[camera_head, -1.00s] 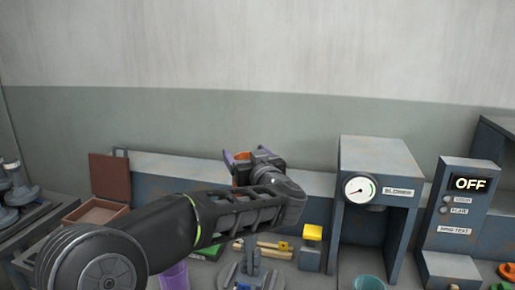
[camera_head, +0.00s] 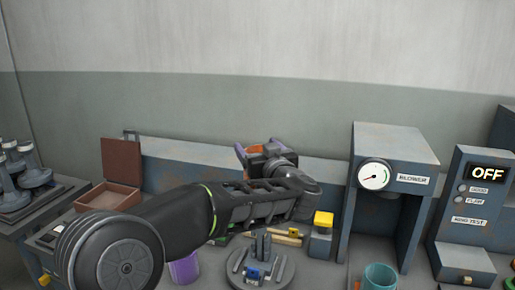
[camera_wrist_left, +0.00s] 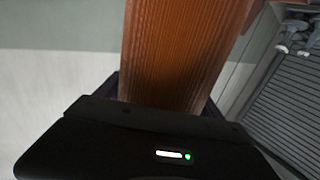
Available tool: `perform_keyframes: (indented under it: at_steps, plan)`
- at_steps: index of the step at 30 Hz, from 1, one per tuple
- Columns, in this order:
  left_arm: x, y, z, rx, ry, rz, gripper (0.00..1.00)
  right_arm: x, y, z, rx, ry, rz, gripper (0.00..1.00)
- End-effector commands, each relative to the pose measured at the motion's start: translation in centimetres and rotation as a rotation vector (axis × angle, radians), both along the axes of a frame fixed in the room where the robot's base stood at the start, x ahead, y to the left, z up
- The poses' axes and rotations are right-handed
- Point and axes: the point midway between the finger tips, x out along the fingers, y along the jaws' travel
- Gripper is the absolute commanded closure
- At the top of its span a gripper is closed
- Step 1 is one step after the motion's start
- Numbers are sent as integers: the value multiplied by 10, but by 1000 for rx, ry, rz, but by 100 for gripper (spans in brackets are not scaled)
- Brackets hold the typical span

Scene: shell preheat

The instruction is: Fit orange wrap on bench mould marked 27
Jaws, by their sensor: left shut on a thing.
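My left gripper (camera_head: 258,152), with purple fingertips, is raised in front of the back wall in the head view. It is shut on an orange-brown piece (camera_head: 257,148), which looks like the orange wrap. In the left wrist view this piece (camera_wrist_left: 182,50) is large, finely ribbed and runs up out of the frame. Its far end is hidden. Several grey moulds (camera_head: 30,172) stand on a rack at the far left; no number 27 is readable. A round grey stand (camera_head: 240,270) with upright parts sits on the bench below my forearm. My right gripper is not in view.
An open brown box (camera_head: 118,196) lies left of my arm. A purple cup (camera_head: 184,270) and a teal cup (camera_head: 379,277) stand at the front. The blower (camera_head: 395,150) and a panel reading OFF (camera_head: 470,210) stand at the right. A yellow-topped block (camera_head: 322,220) is beside the blower.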

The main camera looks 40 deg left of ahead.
Motion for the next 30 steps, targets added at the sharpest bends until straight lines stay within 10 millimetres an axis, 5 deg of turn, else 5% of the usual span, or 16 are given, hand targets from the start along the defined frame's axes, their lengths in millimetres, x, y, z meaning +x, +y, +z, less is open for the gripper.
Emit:
perform_keyframes:
  at_steps: [9, 30]
  plan:
    - [0, 0, -31, -1, -1, 0, 83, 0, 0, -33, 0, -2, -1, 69]
    - [0, 0, -90, 1, 2, -1, 83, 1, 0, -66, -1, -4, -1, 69]
